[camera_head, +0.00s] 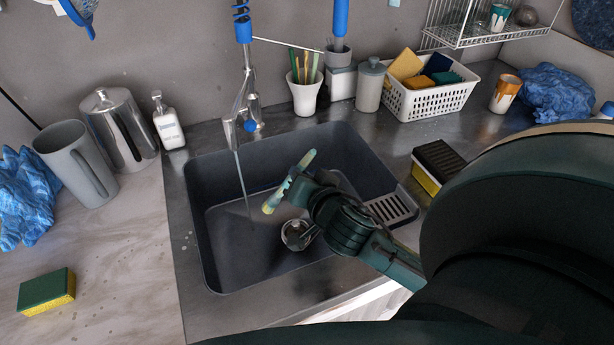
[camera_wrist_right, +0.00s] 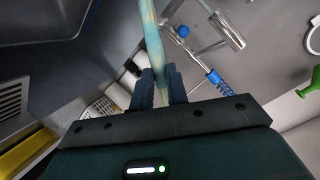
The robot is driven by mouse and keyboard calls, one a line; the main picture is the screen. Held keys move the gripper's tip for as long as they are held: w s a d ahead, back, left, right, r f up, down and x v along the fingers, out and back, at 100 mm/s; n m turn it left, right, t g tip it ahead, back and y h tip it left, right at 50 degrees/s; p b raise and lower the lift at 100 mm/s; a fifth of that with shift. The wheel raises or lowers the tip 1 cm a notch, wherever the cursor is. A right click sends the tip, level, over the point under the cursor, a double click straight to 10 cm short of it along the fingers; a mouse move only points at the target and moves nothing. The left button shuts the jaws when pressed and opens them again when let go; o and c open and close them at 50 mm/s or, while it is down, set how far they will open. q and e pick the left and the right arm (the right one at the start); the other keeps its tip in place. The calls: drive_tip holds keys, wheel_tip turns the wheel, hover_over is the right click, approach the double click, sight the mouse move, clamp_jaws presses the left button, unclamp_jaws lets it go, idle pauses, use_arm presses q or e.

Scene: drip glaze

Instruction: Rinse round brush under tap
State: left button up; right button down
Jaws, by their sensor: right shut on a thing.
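The tap (camera_head: 246,105) stands at the back of the dark sink (camera_head: 200,220), and a thin stream of water (camera_head: 242,180) falls from its spout. My right gripper (camera_head: 292,185) is over the sink, shut on the round brush (camera_head: 270,203), a pale green and yellowish stick held at a tilt. The brush is to the right of the stream and apart from it in the head view. In the right wrist view the brush (camera_wrist_right: 153,40) runs up between the fingers (camera_wrist_right: 161,88); its far end is cut off. My left gripper is out of view.
A metal strainer or cup (camera_head: 296,235) lies in the sink. A grey slotted tray (camera_head: 391,208) is at the sink's right edge. A sponge (camera_head: 428,178), white basket (camera_head: 430,102), tool cup (camera_head: 304,97) and soap bottle (camera_head: 168,125) stand around the rim.

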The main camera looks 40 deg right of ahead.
use_arm(q)
drive_tip(key=b, duration=0.2)
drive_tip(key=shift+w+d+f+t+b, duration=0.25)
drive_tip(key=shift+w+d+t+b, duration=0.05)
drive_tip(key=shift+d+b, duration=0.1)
use_arm(e)
drive_tip(key=w+a+f, duration=0.1)
drive_tip(key=w+f, duration=0.1)
drive_tip(key=w, duration=1)
drive_tip(key=shift+a+f, duration=0.15)
drive_tip(key=shift+f, duration=0.05)
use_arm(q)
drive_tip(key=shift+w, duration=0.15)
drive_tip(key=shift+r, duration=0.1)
use_arm(e)
drive_tip(key=shift+w+d, duration=0.1)
drive_tip(key=shift+d, duration=0.5)
drive_tip(key=shift+a, duration=0.1)
